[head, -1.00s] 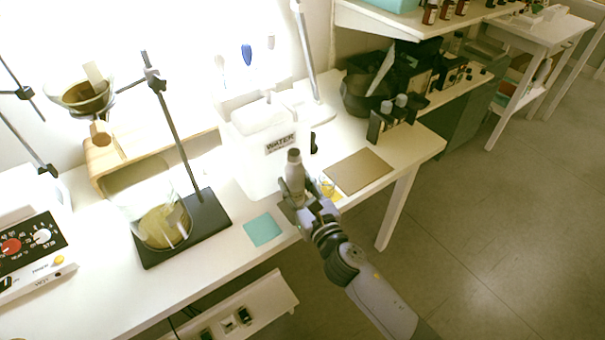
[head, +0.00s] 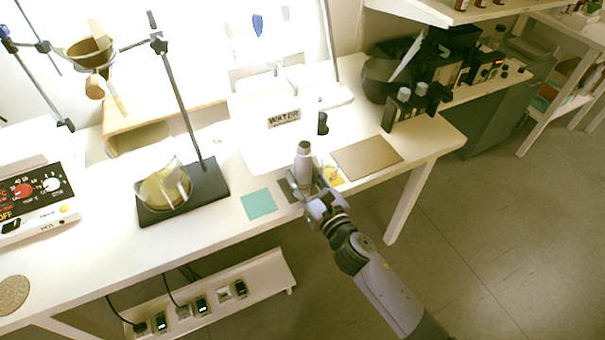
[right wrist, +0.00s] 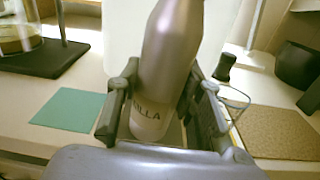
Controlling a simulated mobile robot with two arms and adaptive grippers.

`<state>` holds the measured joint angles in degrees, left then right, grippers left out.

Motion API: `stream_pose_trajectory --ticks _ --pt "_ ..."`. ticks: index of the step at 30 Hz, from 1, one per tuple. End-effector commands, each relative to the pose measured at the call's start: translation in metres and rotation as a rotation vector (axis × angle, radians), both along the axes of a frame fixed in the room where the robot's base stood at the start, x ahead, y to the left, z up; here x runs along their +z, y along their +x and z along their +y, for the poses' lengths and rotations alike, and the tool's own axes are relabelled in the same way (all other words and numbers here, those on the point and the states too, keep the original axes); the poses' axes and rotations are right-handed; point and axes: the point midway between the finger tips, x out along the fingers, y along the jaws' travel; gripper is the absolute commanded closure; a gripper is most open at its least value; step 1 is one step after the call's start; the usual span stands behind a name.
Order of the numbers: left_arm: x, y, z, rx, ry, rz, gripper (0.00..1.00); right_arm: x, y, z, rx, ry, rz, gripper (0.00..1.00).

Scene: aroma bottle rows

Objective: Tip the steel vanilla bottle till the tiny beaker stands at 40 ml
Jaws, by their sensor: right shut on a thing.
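The steel vanilla bottle (head: 303,165) is a grey metal bottle with a darker cap-like top in the head view. It stands nearly upright in my right gripper (head: 311,193), which is shut on it. In the right wrist view the bottle (right wrist: 168,65) shows the letters "LLA" between the fingers (right wrist: 160,112). I cannot tell if its base touches the table. The tiny beaker (right wrist: 235,101) is clear glass, just right of the gripper and partly hidden by a finger. Its level cannot be read. My left gripper is not in view.
A teal mat (head: 258,204) lies left of the bottle and a brown board (head: 367,157) right of it. A white container labelled WATER (head: 270,140) stands behind. A stand with a dark base (head: 205,185) and a glass vessel (head: 163,187) is further left.

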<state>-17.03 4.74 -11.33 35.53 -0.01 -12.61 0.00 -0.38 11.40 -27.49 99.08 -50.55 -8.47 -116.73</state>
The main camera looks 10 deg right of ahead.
Motion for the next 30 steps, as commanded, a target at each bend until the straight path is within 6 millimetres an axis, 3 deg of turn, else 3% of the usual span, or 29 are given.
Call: stream_pose_trajectory --ticks 30 --pt "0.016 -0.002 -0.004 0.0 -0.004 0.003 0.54 0.003 0.0 0.0 0.0 0.096 0.068 1.0"
